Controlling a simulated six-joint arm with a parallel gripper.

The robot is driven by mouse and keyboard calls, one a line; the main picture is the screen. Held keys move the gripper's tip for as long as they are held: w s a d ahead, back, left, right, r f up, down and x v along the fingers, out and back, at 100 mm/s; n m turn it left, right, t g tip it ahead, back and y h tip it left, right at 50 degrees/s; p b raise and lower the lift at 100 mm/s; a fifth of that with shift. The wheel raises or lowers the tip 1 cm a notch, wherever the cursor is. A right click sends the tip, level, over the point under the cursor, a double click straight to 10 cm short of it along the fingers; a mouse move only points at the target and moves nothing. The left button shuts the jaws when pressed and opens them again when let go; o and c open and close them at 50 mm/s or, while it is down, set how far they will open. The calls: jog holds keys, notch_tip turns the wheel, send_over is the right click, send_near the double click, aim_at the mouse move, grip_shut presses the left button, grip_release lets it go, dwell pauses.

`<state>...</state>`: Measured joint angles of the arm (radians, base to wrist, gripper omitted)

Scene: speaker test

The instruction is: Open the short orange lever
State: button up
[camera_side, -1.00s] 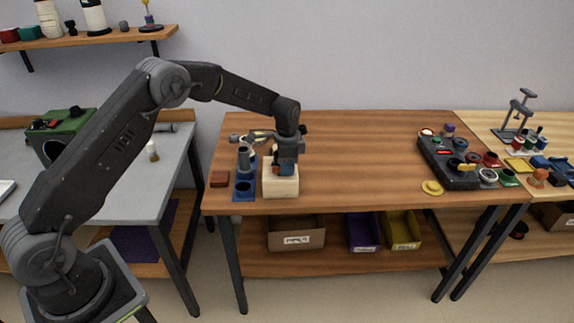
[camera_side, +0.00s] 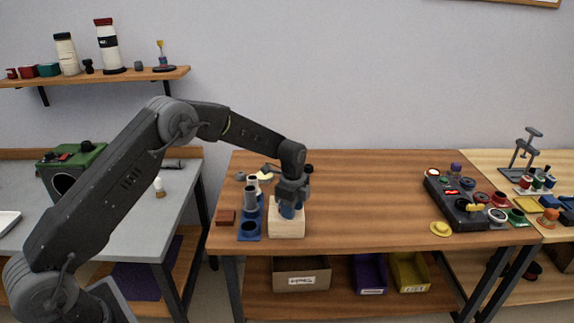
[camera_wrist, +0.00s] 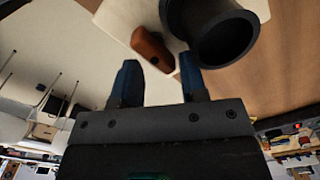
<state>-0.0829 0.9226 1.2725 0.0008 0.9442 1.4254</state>
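The short orange lever (camera_wrist: 152,48) shows in the wrist view as a rounded orange-brown bar. It lies just beyond my fingertips, in line with the gap between them. My gripper (camera_wrist: 158,78) has two dark blue fingers standing apart, with nothing clearly held between them. A wide black tube (camera_wrist: 222,40) is beside the lever, close behind the right finger. In the side view my gripper (camera_side: 291,209) points down at the pale block (camera_side: 287,229). The lever cannot be made out there, as the gripper covers that spot.
A blue stand with grey tubes (camera_side: 250,200) is close left of the block, and a small red-brown block (camera_side: 225,217) is further left. A black control box (camera_side: 458,207) and a yellow disc (camera_side: 441,229) are at right. The table middle (camera_side: 365,205) is clear.

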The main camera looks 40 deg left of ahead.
jog(key=m, duration=0.2)
jog(key=s+m, duration=0.1)
jog(key=m, duration=0.1)
jog(key=shift+m, duration=0.4)
jog(key=shift+r+m, duration=0.3)
jog(key=shift+m, duration=0.1)
notch_tip(320, 180, up, 13)
jog(key=a, duration=0.1)
jog(key=f, duration=1.4)
jog(key=shift+w+a, duration=0.15)
jog(key=shift+a, duration=0.05)
jog(key=shift+r+m, duration=0.2)
jog(key=shift+m, duration=1.1)
notch_tip(320, 180, up, 14)
